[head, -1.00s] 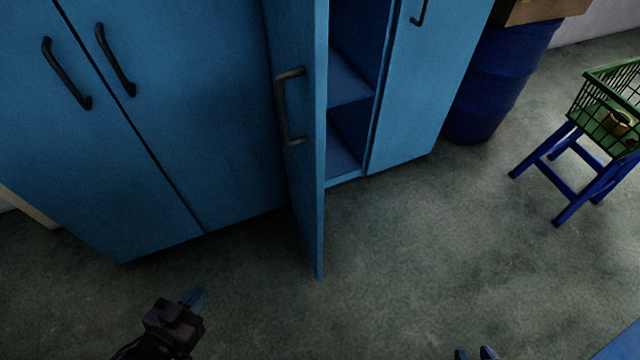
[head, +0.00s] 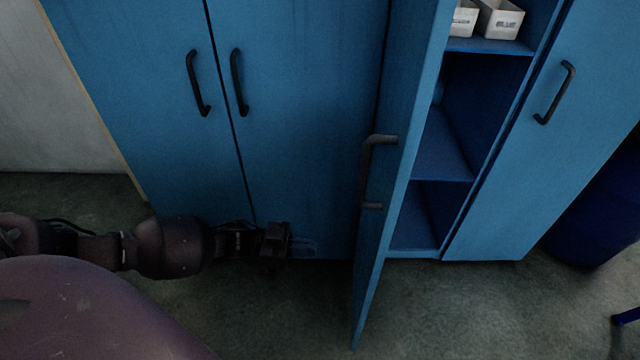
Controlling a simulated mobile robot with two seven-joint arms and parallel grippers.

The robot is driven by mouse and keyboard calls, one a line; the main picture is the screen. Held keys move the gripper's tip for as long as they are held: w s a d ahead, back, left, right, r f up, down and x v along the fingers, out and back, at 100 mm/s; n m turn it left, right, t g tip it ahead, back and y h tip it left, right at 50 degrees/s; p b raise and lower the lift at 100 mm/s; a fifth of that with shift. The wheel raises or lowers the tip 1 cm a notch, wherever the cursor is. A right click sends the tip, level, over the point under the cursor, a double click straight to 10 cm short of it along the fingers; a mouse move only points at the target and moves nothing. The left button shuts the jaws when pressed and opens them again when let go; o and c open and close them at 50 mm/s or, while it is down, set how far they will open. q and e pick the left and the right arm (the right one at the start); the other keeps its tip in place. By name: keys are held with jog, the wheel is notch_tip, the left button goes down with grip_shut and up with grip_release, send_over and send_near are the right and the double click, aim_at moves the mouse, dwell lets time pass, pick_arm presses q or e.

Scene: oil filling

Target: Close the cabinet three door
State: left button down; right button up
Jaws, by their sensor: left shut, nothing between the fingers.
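A blue cabinet door (head: 400,170) stands wide open in the middle of the head view, seen almost edge-on, with a dark handle (head: 372,170) on its left face. To its right the cabinet's inside shows, with blue shelves (head: 440,150). My left gripper (head: 303,246) is shut and empty. It appears to the left of the open door, apart from it, in front of the lower part of a closed cabinet. My right gripper is out of view.
Two closed blue doors with dark handles (head: 240,82) are on the left. Another closed door (head: 530,140) is right of the opening. White boxes (head: 500,20) stand on the upper shelf. A blue barrel (head: 600,210) is at the right. The grey floor (head: 450,310) in front is clear.

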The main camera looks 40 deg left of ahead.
aim_at(372, 253)
pick_arm(q)
jog(key=b+x, duration=0.1)
jog(key=x, duration=0.9)
jog(key=shift+f, duration=0.1)
jog(key=shift+x, duration=0.95)
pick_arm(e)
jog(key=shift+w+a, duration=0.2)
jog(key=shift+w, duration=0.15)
pick_arm(q)
jog(key=shift+w+d, duration=0.1)
jog(key=shift+d, duration=0.05)
